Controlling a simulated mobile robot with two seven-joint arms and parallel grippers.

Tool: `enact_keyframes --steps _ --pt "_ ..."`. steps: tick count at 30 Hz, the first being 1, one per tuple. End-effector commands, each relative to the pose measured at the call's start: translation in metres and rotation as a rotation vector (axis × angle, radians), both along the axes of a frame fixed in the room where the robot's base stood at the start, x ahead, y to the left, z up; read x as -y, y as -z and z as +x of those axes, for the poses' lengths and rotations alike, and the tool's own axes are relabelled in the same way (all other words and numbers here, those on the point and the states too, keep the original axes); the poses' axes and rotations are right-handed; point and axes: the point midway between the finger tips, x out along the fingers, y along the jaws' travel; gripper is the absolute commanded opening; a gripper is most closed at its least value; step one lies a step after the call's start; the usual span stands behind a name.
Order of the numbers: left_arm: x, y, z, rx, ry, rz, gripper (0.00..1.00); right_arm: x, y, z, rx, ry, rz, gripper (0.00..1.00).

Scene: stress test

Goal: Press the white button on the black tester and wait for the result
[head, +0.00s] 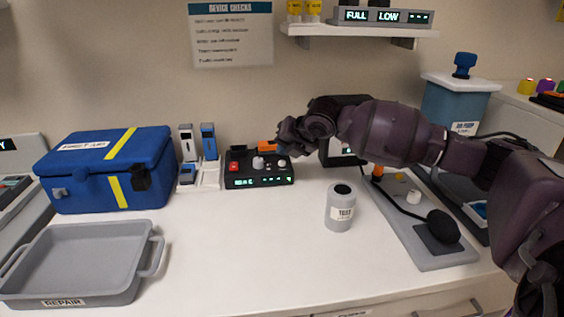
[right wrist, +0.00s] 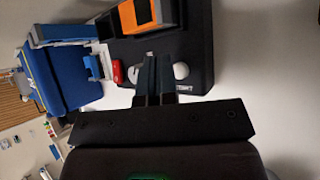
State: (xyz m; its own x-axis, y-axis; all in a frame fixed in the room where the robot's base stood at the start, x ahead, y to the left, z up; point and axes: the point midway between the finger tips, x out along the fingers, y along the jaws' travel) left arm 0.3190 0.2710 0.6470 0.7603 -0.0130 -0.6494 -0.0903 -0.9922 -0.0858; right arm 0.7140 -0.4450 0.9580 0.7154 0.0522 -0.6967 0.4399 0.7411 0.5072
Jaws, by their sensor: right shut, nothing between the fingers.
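The black tester (head: 240,182) stands on the white counter near the wall. On its top are a red button (head: 234,166), a light grey knob (head: 258,163) and a white button (head: 281,163) at the right; its front display is lit with small green characters, too small to read surely. My right gripper (head: 283,148) is shut and empty over the tester's back right part. In the right wrist view its fingertips (right wrist: 156,66) show between the knob (right wrist: 133,75) and the white button (right wrist: 181,70); contact cannot be told. My left gripper is out of view.
An orange device (head: 267,145) sits at the tester's back. A blue first-aid box (head: 105,175) and a grey tray (head: 75,250) are left. A grey TEST jar (head: 340,208) stands in front right, beside a grey board (head: 430,255). The middle front counter is clear.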

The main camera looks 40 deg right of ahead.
Motion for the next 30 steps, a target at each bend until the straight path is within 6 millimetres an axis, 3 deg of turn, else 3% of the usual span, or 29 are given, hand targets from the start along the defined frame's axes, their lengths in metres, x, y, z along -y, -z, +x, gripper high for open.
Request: enact_keyframes --steps 17,30 --pt "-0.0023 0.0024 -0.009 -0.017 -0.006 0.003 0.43 0.0001 0.0013 0.0 0.0 0.0 0.0 0.0" --pt "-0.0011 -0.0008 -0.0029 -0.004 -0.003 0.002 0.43 0.0 0.0088 -0.0001 0.0 0.0 0.0 0.0"
